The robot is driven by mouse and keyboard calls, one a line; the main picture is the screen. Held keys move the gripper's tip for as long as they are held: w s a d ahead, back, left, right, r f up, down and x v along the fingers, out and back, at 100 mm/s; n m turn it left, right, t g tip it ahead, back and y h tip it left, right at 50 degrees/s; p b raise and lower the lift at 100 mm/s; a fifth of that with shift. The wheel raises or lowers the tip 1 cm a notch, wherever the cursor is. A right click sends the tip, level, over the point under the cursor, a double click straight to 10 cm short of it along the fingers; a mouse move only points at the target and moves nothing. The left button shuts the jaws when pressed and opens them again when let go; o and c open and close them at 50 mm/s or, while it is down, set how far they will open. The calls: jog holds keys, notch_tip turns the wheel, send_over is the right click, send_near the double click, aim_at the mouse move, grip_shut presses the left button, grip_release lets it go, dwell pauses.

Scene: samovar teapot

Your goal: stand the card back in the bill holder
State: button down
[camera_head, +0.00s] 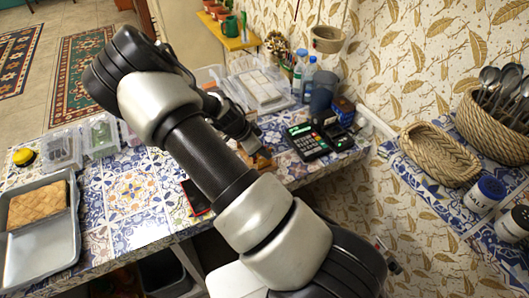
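My gripper (250,143) points down over the tiled counter, mostly behind my own arm. Its fingers are small and dark here, and I cannot tell whether they are open or shut. Just below it is a small brown wooden piece (263,161), partly hidden by my arm; it may be the bill holder, but its shape is unclear. I cannot make out the card. Whether the gripper touches the wooden piece cannot be seen.
A payment terminal (306,142) and a dark device (334,134) stand right of the gripper. Bottles (303,77), a dark cup (323,91) and clear bins (258,86) line the back. A red-edged black phone (195,198) lies near the front edge. Tiles (134,190) at left are clear.

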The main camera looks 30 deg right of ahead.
jog(key=shift+f+b, duration=0.8)
jog(key=shift+f, duration=0.15)
jog(key=c, duration=1.8)
grip_release()
jog(key=shift+r, duration=0.15)
jog(key=shift+r+p, duration=2)
jog(key=shift+r, duration=1.45)
